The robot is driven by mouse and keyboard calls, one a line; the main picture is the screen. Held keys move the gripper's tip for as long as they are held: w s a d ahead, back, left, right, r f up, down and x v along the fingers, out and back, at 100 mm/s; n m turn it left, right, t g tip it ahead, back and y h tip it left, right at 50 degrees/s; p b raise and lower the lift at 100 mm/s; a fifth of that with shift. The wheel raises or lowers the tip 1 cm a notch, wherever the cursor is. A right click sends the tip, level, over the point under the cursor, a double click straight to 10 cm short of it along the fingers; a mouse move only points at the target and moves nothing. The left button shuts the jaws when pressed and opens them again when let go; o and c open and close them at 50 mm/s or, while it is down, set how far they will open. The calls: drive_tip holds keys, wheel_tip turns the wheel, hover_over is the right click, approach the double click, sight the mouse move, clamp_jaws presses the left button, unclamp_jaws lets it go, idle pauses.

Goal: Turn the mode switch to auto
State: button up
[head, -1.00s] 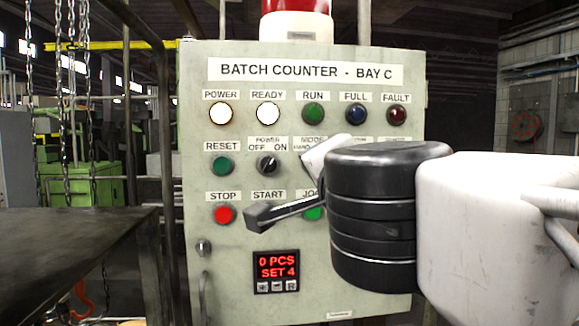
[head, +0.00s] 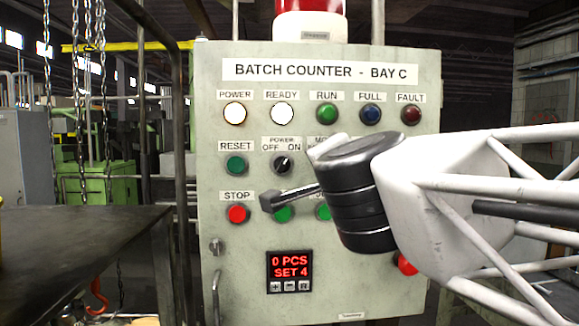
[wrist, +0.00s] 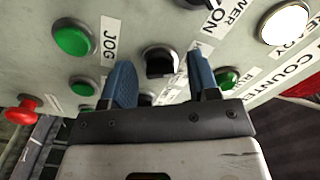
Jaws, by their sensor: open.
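The mode switch (wrist: 160,62) is a black rotary knob in the wrist view, with a raised grip bar. In the head view my wrist hides it, and only part of its label (head: 325,140) shows. My gripper (wrist: 161,59) is open in the wrist view, with one blue finger on each side of the knob. The fingers appear close to the panel; I cannot tell whether they touch the knob or how far they reach along it. The fingertips are hidden in the head view. The control panel (head: 225,300) stands upright.
The power switch (head: 283,163) is a similar black knob to the left. Green jog button (wrist: 74,38), red stop button (head: 237,214) and green start button (head: 281,213) are nearby. A red mushroom button (head: 406,263) protrudes at lower right. A dark table (head: 80,245) stands at left.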

drive_tip(key=c, duration=0.9)
drive_tip(key=shift+m, duration=0.4)
drive_tip(key=m, duration=1.1)
drive_tip(key=shift+r, duration=0.1)
drive_tip(key=o, duration=0.9)
